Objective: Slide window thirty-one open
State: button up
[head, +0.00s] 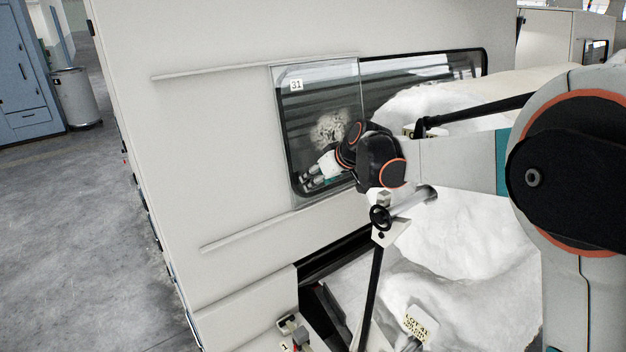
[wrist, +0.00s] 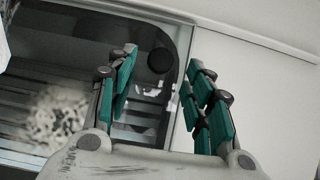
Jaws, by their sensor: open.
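Window thirty-one (head: 300,120) is a clear sliding pane with a "31" label (head: 296,85) at its upper left, set on the pale machine wall. Its left edge lies slightly over the wall beside the dark-framed opening. My gripper (head: 312,178) is in front of the pane's lower left part, fingers pointing left. In the wrist view, the gripper (wrist: 163,62) has its teal-padded fingers spread, with nothing held between them. A dark round spot (wrist: 160,61), perhaps a pull, shows between the fingertips near the pane's edge. I cannot tell whether the fingers touch the pane.
An upper rail (head: 210,70) and a lower rail (head: 250,230) run left along bare wall. Below right are a black rod with a round knob (head: 380,216) and white fibre (head: 450,220). Open floor (head: 90,230) lies left, with a grey bin (head: 75,98) beyond.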

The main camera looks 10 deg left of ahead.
jog(key=shift+x, duration=1.85)
grip_shut()
